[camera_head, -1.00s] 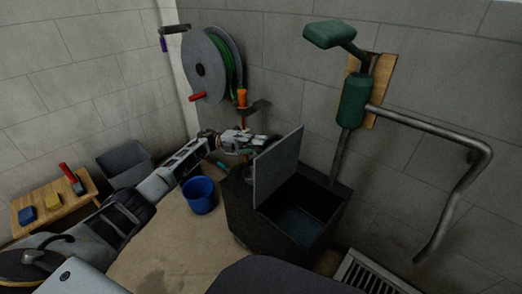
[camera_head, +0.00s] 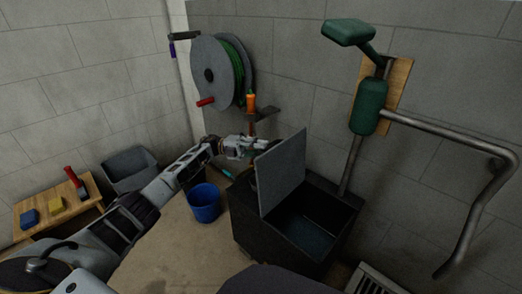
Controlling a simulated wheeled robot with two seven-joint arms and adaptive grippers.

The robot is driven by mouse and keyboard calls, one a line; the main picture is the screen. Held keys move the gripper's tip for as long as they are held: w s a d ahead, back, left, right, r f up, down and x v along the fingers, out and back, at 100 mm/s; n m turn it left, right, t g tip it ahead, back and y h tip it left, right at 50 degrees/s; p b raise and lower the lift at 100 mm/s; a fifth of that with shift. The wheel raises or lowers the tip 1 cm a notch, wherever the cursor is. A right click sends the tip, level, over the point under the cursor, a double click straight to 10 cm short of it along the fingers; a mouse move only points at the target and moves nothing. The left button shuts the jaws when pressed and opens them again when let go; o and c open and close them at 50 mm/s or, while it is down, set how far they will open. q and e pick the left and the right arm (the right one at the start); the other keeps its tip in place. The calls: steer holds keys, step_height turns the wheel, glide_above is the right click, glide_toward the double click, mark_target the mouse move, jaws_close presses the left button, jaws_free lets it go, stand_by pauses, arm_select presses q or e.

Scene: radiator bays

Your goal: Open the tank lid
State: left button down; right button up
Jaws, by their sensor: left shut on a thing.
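The dark tank (camera_head: 275,235) stands against the back wall, right of the middle. Its grey lid (camera_head: 281,170) stands up roughly on edge at the tank's left side, and the tank's inside shows open to the right of it. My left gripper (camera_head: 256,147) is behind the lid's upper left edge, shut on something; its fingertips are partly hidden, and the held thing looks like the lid. My right gripper is not in view.
A blue bucket (camera_head: 203,202) stands on the floor left of the tank. A hose reel (camera_head: 217,72) and a green hand pump (camera_head: 369,107) with a bent pipe are on the wall. A wooden table (camera_head: 58,208) and a grey bin (camera_head: 130,170) stand at the left.

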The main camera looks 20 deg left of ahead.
arm_select(q)
steer(key=c, duration=1.5)
jaws_free()
steer(key=shift+s+f, duration=0.1)
steer(key=shift+f, duration=0.35)
steer(key=shift+o, duration=1)
steer(key=shift+r, duration=0.2)
steer(key=shift+a, duration=0.1)
steer(key=a+f, duration=0.2)
steer(key=a, duration=0.9)
steer(key=shift+s+a, duration=0.15)
steer(key=shift+s, duration=0.05)
steer(key=shift+a, duration=0.1)
